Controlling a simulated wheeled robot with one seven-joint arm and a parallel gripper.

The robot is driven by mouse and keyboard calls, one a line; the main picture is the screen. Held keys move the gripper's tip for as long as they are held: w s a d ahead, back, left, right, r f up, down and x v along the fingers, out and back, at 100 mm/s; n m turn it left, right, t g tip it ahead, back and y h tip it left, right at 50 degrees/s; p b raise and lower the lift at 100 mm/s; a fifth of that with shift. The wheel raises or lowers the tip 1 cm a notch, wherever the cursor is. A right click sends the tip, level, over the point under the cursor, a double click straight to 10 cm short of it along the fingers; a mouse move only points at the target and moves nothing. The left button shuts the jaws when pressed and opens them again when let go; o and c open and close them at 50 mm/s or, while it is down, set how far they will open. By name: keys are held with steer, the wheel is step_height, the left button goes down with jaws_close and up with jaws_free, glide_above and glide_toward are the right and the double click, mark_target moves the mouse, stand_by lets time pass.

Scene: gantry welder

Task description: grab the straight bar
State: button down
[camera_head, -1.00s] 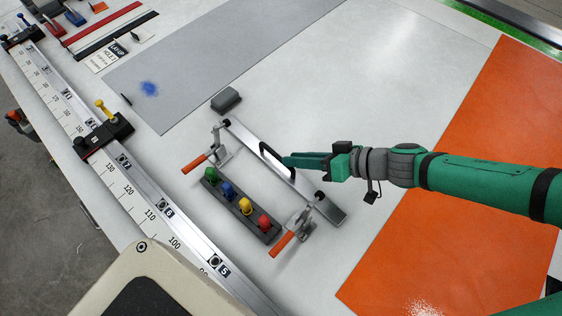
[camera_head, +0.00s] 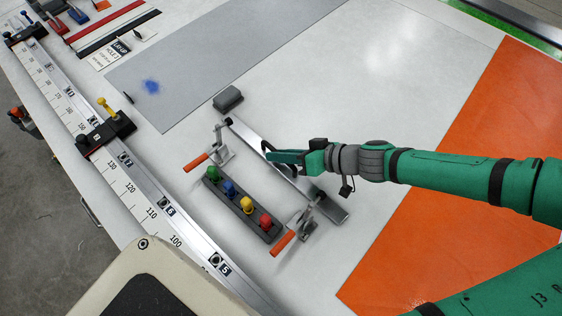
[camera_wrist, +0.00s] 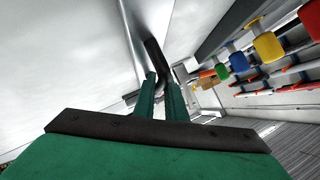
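A straight metal bar (camera_head: 246,135) with a black loop handle lies on the white table, running from upper left to lower right. It also shows in the wrist view (camera_wrist: 133,35). My green gripper (camera_head: 272,155) is over the middle of the bar, at the handle (camera_wrist: 153,55). In the wrist view the two fingers (camera_wrist: 160,82) are apart, with the dark handle at and between their tips. Whether they touch it is unclear. The gripper and wrist hide part of the bar and handle in the head view.
Two orange-handled clamps (camera_head: 196,162) (camera_head: 283,243) stand beside the bar. Between them is a dark block with coloured knobs (camera_head: 230,190). A grey block (camera_head: 228,99) sits by the bar's upper end. A ruler rail (camera_head: 150,195) runs along the left. An orange sheet (camera_head: 470,140) lies right.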

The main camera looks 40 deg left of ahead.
steer(key=shift+s+a+f, duration=0.1)
steer(key=shift+s+a, duration=0.1)
steer(key=shift+a, duration=0.05)
steer(key=shift+w+d, duration=0.1)
steer(key=shift+d, duration=0.05)
stand_by(0.4)
steer(key=shift+w, duration=0.2)
stand_by(0.4)
steer(key=shift+s, duration=0.2)
